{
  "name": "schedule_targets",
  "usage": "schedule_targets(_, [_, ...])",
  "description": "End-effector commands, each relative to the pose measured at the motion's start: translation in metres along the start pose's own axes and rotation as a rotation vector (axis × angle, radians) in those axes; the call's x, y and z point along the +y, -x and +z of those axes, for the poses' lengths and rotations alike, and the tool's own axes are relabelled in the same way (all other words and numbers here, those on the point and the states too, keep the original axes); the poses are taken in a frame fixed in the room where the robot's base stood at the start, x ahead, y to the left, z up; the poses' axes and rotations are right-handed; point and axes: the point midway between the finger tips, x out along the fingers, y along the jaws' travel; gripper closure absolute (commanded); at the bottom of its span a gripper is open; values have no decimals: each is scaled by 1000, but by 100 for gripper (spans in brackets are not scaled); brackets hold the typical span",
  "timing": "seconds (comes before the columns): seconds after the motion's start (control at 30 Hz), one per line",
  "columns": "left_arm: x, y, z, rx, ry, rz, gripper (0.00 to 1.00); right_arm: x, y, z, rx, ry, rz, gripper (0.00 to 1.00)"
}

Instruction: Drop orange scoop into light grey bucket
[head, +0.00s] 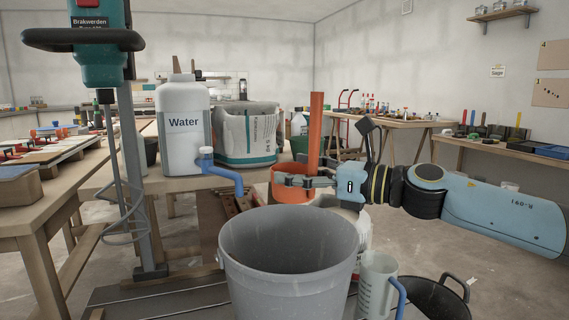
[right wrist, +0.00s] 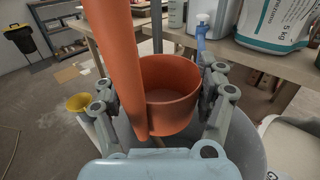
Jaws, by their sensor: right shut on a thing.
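The orange scoop (head: 292,190) is a round cup with a long upright handle (head: 315,130). My right gripper (head: 303,181) reaches in from the right and is shut on the cup. In the right wrist view the two fingers sit on either side of the scoop's cup (right wrist: 170,108), which looks empty. The light grey bucket (head: 290,262) stands at the front centre, open at the top. The scoop is held higher than the bucket rim, near its far side in the head view. In the right wrist view the bucket (right wrist: 243,150) shows below the scoop. My left gripper is out of view.
A measuring jug (head: 377,287) and a black tub (head: 437,297) stand right of the bucket. A mixer (head: 100,50) on a stand is at the left. Behind, a table holds a water canister (head: 183,108) with a blue tap and a bag (head: 245,135).

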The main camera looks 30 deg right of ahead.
Motion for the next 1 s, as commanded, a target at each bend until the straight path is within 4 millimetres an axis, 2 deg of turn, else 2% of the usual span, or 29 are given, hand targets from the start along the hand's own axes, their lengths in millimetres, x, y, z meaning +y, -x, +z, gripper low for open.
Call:
schedule_targets(0.03, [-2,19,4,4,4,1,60,-16,-3,21,-13,-5,-52,64])
schedule_targets(0.1, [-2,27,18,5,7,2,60,-34,-7,21,-12,-9,-118,64])
schedule_targets(0.2, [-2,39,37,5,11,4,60,-51,-14,13,-9,-12,-191,64])
schedule_targets(0.3, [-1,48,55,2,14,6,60,-59,-21,3,-4,-12,-240,64])
schedule_targets(0.47, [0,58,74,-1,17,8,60,-60,-30,-12,2,-8,-280,64])
schedule_targets(0.67, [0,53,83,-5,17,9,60,-60,-32,-26,6,-5,-292,64])
schedule_targets(1.0, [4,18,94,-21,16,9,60,-60,-31,-66,8,-4,-291,64])
